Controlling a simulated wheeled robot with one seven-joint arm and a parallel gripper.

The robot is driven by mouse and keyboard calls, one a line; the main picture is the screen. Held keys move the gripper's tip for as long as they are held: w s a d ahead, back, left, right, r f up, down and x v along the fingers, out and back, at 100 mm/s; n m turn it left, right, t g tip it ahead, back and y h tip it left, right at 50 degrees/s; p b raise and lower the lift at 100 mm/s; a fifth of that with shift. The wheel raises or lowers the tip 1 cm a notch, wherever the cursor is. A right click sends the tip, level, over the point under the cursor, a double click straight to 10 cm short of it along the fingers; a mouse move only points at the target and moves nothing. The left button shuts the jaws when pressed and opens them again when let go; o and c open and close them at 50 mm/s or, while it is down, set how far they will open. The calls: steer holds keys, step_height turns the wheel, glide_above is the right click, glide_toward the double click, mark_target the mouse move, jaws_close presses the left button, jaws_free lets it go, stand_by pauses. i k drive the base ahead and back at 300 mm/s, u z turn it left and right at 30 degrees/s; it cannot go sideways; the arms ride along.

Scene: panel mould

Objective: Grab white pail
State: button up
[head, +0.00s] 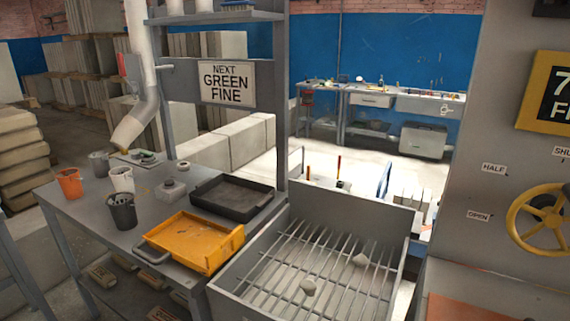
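The white pail (122,179) stands upright on the grey metal table at the left of the head view. It is small, and its inside looks greyish, but I cannot tell what is in it. A dark grey pail (122,211) stands just in front of it and looks filled with something grey. An orange pail (70,183) stands to its left, and a grey pail (99,163) stands behind it to the left. My gripper is not in view.
A white pipe (148,104) angles down over the table's back. Grey knobbed weights (171,188), a black tray (232,198) and a yellow tray (192,240) lie right of the pails. A barred grey bin (252,268) adjoins the table. A yellow handwheel (514,215) is far right.

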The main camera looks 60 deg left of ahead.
mark_target(122, 176)
steer(key=u, duration=3.4)
steer(key=i, duration=0.25)
steer(key=u, duration=0.9)
steer(key=i, duration=1.45)
steer(key=z, duration=0.3)
steer(key=i, duration=1)
steer(key=z, duration=1.3)
steer(key=i, duration=0.4)
steer(key=z, duration=0.3)
